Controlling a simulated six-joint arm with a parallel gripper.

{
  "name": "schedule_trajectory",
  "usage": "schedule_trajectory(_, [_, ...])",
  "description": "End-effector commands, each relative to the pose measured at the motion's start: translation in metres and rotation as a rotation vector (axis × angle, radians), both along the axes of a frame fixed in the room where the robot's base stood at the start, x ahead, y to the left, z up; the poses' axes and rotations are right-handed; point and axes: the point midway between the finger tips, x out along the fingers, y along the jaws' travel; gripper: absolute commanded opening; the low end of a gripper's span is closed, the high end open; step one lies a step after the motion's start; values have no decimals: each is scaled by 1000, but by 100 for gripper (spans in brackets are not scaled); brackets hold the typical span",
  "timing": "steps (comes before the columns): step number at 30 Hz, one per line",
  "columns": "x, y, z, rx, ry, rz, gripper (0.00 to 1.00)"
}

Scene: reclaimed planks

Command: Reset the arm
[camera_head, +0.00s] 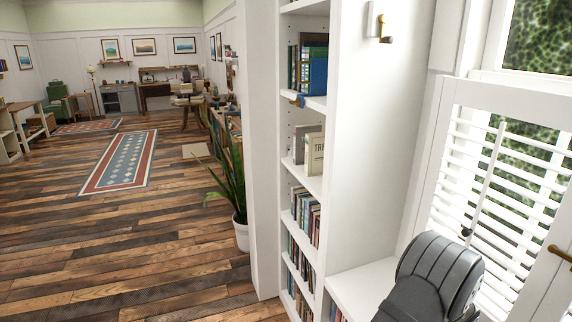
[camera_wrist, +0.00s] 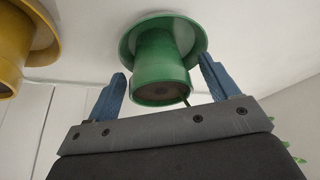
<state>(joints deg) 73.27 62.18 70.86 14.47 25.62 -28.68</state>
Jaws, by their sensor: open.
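My gripper (camera_wrist: 163,66) shows only in the wrist view, with two blue fingers spread wide apart. A green cup-shaped thing with a wide round rim (camera_wrist: 160,62) is in line with the gap between the fingers. It appears to sit against a white surface (camera_wrist: 90,20). I see no finger clearly touching it, and cannot tell how deep it lies between them. In the head view, a dark grey rounded part at the lower right looks like my arm; the gripper is out of that picture.
A similar yellow thing (camera_wrist: 12,45) is at the wrist view's left edge. In the head view, a white bookcase (camera_head: 345,140) stands beside a window with white blinds (camera_head: 470,170). A potted plant (camera_head: 241,230) stands left of it. The plank floor (camera_head: 120,240) is largely open.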

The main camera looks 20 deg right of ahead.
Motion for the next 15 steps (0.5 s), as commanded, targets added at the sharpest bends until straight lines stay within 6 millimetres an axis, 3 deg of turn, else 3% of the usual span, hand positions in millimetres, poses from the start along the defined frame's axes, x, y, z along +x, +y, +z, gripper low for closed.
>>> schedule_trajectory(10, [-1,1,3,0,0,0,80])
schedule_trajectory(15, [-4,5,19,-2,0,0,80])
